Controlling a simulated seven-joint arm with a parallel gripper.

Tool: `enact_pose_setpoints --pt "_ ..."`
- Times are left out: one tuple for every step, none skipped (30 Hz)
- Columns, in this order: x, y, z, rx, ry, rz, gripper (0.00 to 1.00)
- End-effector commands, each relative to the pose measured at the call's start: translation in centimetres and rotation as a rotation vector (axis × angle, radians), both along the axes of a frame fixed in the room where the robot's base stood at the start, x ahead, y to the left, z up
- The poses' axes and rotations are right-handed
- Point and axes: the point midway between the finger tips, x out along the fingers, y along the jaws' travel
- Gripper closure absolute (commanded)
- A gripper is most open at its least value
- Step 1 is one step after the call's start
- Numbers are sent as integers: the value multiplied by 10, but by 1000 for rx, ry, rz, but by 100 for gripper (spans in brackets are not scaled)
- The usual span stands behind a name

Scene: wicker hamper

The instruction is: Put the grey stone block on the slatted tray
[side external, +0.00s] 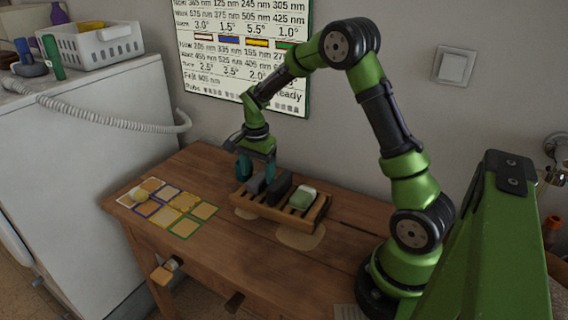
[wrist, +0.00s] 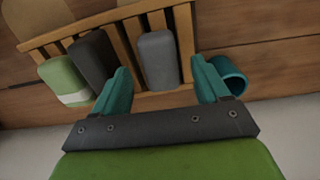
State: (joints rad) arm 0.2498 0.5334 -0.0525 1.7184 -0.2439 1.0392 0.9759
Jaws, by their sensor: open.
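The grey stone block (wrist: 158,60) lies on the slatted tray (wrist: 186,30), at the tray's left end in the side view (side external: 256,185). My gripper (side external: 257,170) is above that end of the tray, pointing down. Its teal fingers are apart in the wrist view (wrist: 165,88), with the grey block showing between them and neither finger visibly closed on it. A charcoal block (wrist: 95,58) and a green-and-white block (wrist: 66,80) lie beside it on the tray. The exact height of the fingers over the block is hard to tell.
A teal round, hollow shape (wrist: 230,72) shows beside one finger; I cannot tell whether it is separate. A wall stands behind.

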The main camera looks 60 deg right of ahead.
Motion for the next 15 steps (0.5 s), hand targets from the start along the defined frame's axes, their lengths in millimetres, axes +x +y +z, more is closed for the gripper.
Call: enact_pose_setpoints --pt "1 0 13 -3 -6 2 26" --pt "1 0 20 -2 -6 2 26" --pt "1 0 29 -2 -6 2 26" --pt "1 1 36 -2 -7 2 26" --pt "1 0 42 -2 -6 2 26" --pt "1 0 51 -3 -6 2 26" --pt "1 0 57 -2 -5 1 26" --pt "1 0 63 -1 -5 1 26" --pt "1 0 70 -1 -5 2 26" --pt "1 0 74 -1 -4 1 26" --pt "1 0 79 -2 -4 2 26" --pt "0 0 83 -1 -3 2 26" --pt "1 0 86 -1 -3 2 26" --pt "0 1 89 0 -2 2 26" --pt "0 1 92 0 -2 3 26"
